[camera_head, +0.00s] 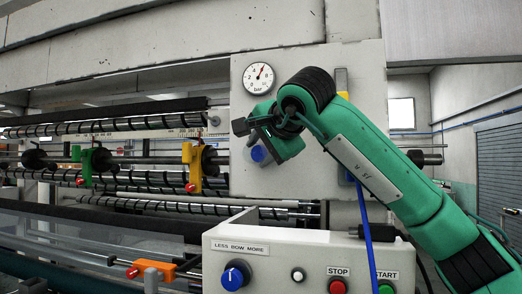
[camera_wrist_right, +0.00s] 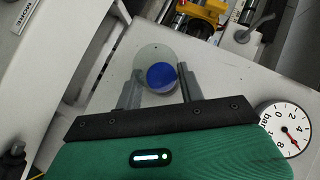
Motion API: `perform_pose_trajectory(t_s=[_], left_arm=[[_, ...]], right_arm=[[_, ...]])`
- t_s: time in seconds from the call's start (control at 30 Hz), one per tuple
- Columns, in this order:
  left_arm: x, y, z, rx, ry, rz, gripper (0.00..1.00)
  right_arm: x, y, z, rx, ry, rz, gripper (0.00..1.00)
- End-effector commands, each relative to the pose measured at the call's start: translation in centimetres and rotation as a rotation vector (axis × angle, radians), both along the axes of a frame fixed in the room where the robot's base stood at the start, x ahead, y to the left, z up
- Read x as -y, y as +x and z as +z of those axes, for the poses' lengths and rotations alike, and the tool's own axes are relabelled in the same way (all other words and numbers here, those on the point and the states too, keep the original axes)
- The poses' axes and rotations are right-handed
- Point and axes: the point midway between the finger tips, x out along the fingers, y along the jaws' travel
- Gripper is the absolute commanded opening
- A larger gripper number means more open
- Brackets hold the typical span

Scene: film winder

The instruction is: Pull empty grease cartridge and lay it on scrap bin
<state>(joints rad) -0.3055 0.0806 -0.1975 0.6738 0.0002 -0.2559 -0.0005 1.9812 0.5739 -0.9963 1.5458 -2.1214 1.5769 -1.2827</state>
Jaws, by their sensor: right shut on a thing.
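The grease cartridge (camera_wrist_right: 161,76) shows as a blue round end against a pale grey disc in the right wrist view. In the head view the blue end (camera_head: 258,154) is at the pale machine panel, below the gauge. My right gripper (camera_head: 255,140) is at the panel with its fingers on either side of the blue part. In the wrist view my right gripper (camera_wrist_right: 160,73) is shut on it. How much of the cartridge sits in the panel is hidden. I see no scrap bin in either view. My left gripper is out of view.
A pressure gauge (camera_head: 258,78) is on the panel above the gripper. A control box (camera_head: 310,250) with a blue knob and buttons stands in front, below my right arm. Black striped rollers (camera_head: 110,125) with green and yellow clamps (camera_head: 195,168) are at left.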

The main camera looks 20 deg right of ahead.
Motion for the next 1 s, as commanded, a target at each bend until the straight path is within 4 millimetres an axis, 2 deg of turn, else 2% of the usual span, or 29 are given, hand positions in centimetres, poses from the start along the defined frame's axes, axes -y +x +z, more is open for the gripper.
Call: perform_pose_trajectory(t_s=[0.03, 0.07, 1.0], left_arm=[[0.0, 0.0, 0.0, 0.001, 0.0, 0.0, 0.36], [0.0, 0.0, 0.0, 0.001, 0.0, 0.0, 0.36], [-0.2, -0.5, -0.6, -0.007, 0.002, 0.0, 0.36]], right_arm=[[0.0, 0.0, 0.0, 0.0, 0.0, 0.0, 0.17], [0.0, 0.0, 0.0, 0.0, 0.0, 0.0, 0.11], [-1.3, -1.9, 0.0, 0.0, 0.0, 0.0, 0.11]])
